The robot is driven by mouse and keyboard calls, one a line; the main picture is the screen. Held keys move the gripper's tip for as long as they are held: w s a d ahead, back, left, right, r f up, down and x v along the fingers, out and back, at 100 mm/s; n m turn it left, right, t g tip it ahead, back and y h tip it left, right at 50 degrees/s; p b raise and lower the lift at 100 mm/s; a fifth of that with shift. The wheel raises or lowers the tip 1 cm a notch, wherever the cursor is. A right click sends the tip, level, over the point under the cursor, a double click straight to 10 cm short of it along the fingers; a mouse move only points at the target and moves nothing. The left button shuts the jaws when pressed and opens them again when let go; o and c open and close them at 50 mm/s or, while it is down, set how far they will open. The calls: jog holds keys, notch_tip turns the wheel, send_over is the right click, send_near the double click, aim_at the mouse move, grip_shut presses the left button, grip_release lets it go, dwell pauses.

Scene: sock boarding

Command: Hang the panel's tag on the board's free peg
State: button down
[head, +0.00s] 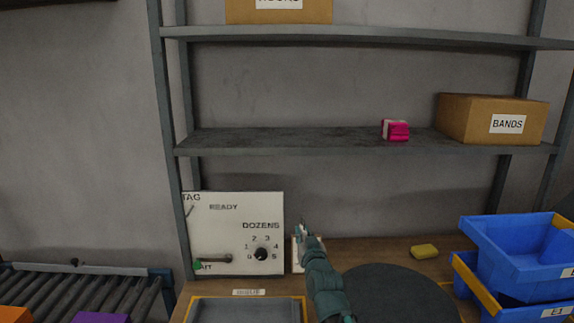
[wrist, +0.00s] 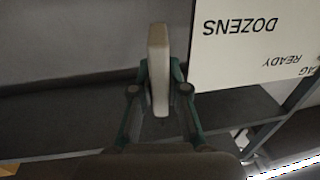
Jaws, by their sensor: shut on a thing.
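The white panel (head: 232,232) stands upright at the back of the table, with TAG, READY and DOZENS lettering and a black dial. Under TAG a dark slanted peg (head: 189,211) shows with nothing seen on it. My gripper (head: 303,233) is just right of the panel. In the wrist view my gripper (wrist: 160,90) is shut on a thin pale slab, the tag (wrist: 158,65), seen edge-on. The panel shows upside down at the right there (wrist: 250,55), apart from the tag. A small white plate (head: 296,258) is partly hidden behind my arm; I cannot tell a free peg on it.
A grey tray (head: 190,312) with a yellow edge lies in front of the panel. Blue bins (head: 515,260) and a yellow sponge (head: 425,251) are at right. A shelf (head: 290,142) overhangs the table. A roller conveyor (head: 85,290) is at left.

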jog(key=s+d+m+h, duration=0.1)
jog(key=d+m+h, duration=0.15)
jog(key=d, duration=0.95)
jog(key=s+a+f+n+g+y, duration=0.1)
jog(key=a+f+n+y, duration=0.15)
jog(key=a, duration=0.85)
jog(key=a+f+n+g+y, duration=0.1)
jog(key=a+n+y, duration=0.25)
jog(key=a, duration=0.75)
jog(key=s+a+f+n+g+y, duration=0.15)
jog(key=a+y, duration=0.25)
jog(key=a, duration=0.6)
jog(key=s+a+r+n+g+y, duration=0.1)
jog(key=s+a+n+g+y, duration=0.2)
jog(key=a, duration=0.3)
jog(key=s+a+r+n+g+y, duration=0.1)
jog(key=s+a+n+g+y, duration=0.25)
jog(key=a, duration=0.25)
jog(key=s+a+r+n+g, duration=0.2)
jog(key=s+r+n+g, duration=0.2)
jog(key=g, duration=0.4)
jog(key=s+r, duration=0.1)
jog(key=s, duration=0.1)
jog(key=shift+s+a+n+y, duration=0.25)
jog(key=shift+s+n+y, duration=0.1)
jog(key=shift+y, duration=0.05)
jog(key=w+p, duration=0.4)
jog(key=w, duration=1.4)
jog(key=shift+a+f, duration=0.2)
jog(key=shift+f, duration=0.15)
